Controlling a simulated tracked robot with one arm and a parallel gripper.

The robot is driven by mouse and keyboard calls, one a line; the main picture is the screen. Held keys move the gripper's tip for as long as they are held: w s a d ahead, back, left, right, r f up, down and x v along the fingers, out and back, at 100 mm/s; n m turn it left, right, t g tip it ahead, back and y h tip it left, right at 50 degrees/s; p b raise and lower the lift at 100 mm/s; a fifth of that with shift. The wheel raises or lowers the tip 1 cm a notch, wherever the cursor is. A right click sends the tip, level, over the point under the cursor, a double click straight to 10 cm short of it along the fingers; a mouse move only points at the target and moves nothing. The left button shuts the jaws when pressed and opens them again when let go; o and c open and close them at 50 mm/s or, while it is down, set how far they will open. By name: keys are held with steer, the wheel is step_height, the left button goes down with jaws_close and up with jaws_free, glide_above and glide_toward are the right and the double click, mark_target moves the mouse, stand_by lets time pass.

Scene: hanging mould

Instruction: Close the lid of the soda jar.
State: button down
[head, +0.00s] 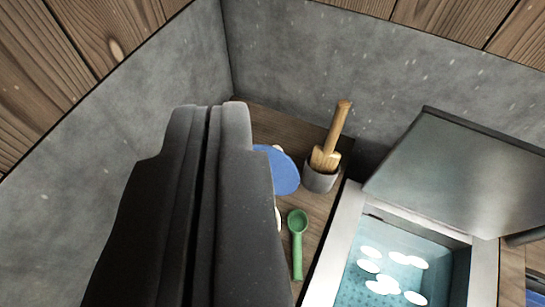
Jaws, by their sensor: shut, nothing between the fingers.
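My gripper (209,108) fills the left and middle of the head view, dark grey, with its two fingers pressed together and nothing between them. A blue rounded piece (283,173), which looks like the jar's lid, shows just to the right of the fingers, partly hidden by them. Small white bits show beside it, above and below, and may belong to the soda jar. The jar's body is mostly hidden behind my gripper, so I cannot tell how far the lid is open or whether I touch it.
A grey cup (320,177) with a wooden-handled tool (337,130) stands right of the blue piece. A green spoon (297,243) lies on the wooden shelf. A basin (335,250) of blue water holds several white discs, its grey cover (460,175) raised. Grey walls close the corner.

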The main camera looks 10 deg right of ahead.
steer(key=w+d+f+m+g+p, duration=0.1)
steer(key=w+d+f+g+p, duration=0.2)
steer(key=w+p, duration=0.65)
steer(key=w+d+f+m+g+p, duration=0.1)
steer(key=w+f+m+g+p, duration=0.25)
steer(key=w, duration=1.05)
steer(key=w+d+f+g+p, duration=0.2)
steer(key=w+f+p, duration=0.15)
steer(key=f, duration=0.25)
steer(key=w+d+f+g+p, duration=0.1)
steer(key=w+f+p, duration=0.2)
steer(key=f+p, duration=0.25)
step_height(320, 180, down, 22)
steer(key=d+m+g+p, duration=0.1)
steer(key=d+m+g, duration=0.1)
steer(key=d+g, duration=0.1)
steer(key=shift+s+a+r+n+h+b, duration=0.15)
steer(key=shift+s+a+r+b, duration=0.1)
steer(key=shift+s+a+b, duration=0.35)
steer(key=shift+s+a+r+n+h+b, duration=0.15)
steer(key=shift+s+a+r+b, duration=0.1)
steer(key=shift+s+a+b, duration=0.3)
steer(key=shift+s+a+b, duration=0.15)
steer(key=shift+a+b, duration=0.1)
steer(key=shift+b, duration=0.15)
